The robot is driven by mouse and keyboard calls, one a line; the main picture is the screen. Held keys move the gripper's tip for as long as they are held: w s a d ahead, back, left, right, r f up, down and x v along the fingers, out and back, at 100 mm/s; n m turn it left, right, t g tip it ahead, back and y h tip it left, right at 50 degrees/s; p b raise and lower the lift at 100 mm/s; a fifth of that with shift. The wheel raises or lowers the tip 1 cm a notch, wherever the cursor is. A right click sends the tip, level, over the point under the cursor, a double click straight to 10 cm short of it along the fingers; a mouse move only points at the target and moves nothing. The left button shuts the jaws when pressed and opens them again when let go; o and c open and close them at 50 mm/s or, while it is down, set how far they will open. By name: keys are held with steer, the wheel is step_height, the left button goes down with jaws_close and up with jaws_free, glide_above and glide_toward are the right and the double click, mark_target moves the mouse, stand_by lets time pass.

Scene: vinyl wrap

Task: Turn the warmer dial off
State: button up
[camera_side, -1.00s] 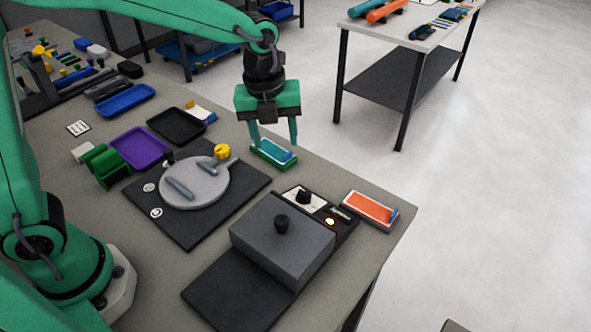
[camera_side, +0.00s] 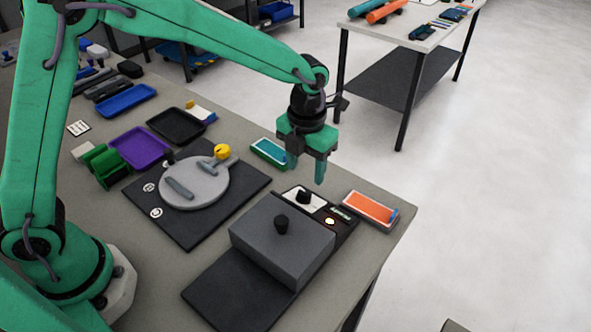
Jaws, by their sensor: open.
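The warmer (camera_side: 283,244) is a grey box on a dark base near the table's front right corner. Behind the box is a panel with a black dial (camera_side: 304,195) on a white plate (camera_side: 291,197). A small orange light (camera_side: 329,221) glows on the panel, next to a small display (camera_side: 341,213). My green gripper (camera_side: 308,176) points down above and behind the dial. It is open, with nothing seen between its fingers, and does not appear to touch the dial.
An orange-topped tray (camera_side: 370,208) lies right of the panel, and a teal-topped tray (camera_side: 269,153) lies left of my gripper. The table's edge runs close behind the panel.

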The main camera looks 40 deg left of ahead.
mark_target(304, 192)
steer(key=shift+f, duration=3.55)
steer(key=c, duration=1)
